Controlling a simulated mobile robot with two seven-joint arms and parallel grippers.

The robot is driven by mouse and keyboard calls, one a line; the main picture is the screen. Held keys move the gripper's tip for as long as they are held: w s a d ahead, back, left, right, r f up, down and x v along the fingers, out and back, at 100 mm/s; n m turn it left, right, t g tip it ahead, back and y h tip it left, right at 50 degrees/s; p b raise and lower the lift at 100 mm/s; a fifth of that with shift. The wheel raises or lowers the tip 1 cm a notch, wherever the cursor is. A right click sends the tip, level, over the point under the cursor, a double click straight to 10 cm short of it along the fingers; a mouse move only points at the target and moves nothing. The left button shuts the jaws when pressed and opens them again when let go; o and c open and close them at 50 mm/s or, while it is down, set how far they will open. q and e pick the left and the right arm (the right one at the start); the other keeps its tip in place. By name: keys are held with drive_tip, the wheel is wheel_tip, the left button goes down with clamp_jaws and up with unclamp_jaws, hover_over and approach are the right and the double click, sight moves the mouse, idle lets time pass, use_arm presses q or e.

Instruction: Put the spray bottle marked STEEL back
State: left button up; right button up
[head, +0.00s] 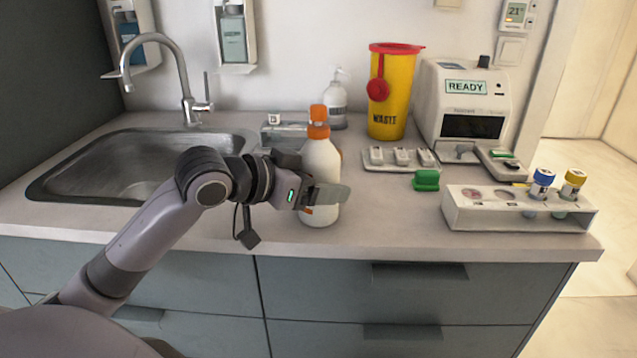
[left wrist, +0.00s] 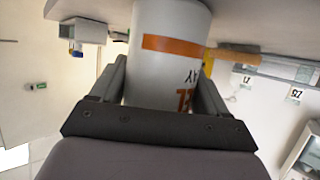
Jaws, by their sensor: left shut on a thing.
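A white spray bottle (head: 320,165) with an orange top stands upright at the counter's front, right of the sink. My left gripper (head: 322,196) is shut on its lower body. In the left wrist view the bottle (left wrist: 165,60) sits between both fingers (left wrist: 160,95), with an orange band and partly hidden, upside-down lettering. The lettering is too covered to read in full. I cannot tell whether the bottle's base touches the counter. My right gripper is in neither view.
The counter (head: 390,220) is bare to the bottle's right. A green block (head: 426,181), a rack (head: 520,212) with two capped tubes, a white tray (head: 400,167), a yellow bin (head: 392,95) and an analyser (head: 470,105) stand beyond. The sink (head: 100,165) lies left; a pump bottle (head: 337,105) stands behind.

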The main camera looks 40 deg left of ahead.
use_arm(q)
drive_tip(key=shift+f, duration=0.1)
drive_tip(key=o, duration=1.6)
drive_tip(key=shift+o, duration=0.2)
drive_tip(key=shift+r, duration=0.2)
drive_tip(key=b+v, duration=0.7)
drive_tip(key=v, duration=0.5)
drive_tip(key=shift+f, duration=0.1)
